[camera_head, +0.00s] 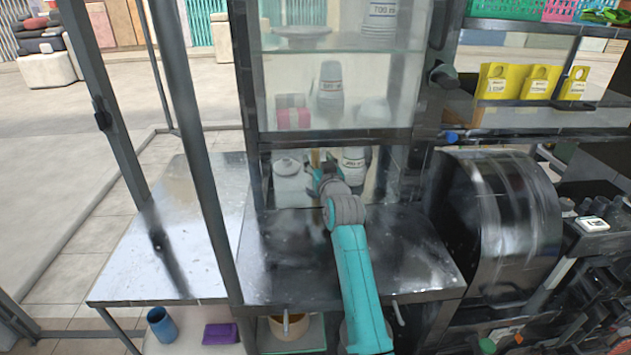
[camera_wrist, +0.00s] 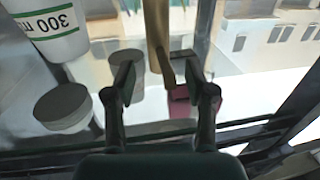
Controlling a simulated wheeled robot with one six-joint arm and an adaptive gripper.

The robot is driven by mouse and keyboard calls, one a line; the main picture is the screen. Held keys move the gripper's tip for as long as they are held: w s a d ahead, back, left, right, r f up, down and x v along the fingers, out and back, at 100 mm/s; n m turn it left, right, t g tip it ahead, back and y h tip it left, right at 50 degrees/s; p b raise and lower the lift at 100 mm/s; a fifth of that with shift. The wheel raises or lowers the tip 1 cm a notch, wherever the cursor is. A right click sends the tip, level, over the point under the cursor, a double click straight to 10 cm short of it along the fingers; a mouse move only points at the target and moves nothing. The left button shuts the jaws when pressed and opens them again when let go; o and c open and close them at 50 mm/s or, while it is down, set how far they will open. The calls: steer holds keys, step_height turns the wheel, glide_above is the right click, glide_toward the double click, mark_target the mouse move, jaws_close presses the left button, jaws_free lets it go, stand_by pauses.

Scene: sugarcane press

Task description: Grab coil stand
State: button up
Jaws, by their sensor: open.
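A tan upright piece (camera_wrist: 157,38), possibly the coil stand, stands between and beyond the open fingers of my gripper (camera_wrist: 163,84) in the wrist view. I cannot tell whether the fingers touch it. In the head view my gripper (camera_head: 325,172) is inside the lower bay of the glass cabinet, just right of a white lidded container (camera_head: 291,183). A small tan bit (camera_head: 316,158) shows behind the gripper there. No clear coil shape shows in either view.
Stacked cups marked 300 ml (camera_wrist: 52,30) appear upside down in the wrist view, near a grey round piece (camera_wrist: 63,108). A pink item (camera_wrist: 181,104) lies close to the fingers. The cabinet frame (camera_head: 330,137) crosses above my gripper. The metal counter (camera_head: 290,262) is mostly bare.

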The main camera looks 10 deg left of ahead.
mark_target(317, 154)
steer(key=shift+x, duration=1.5)
jaws_close()
steer(key=shift+r, duration=0.2)
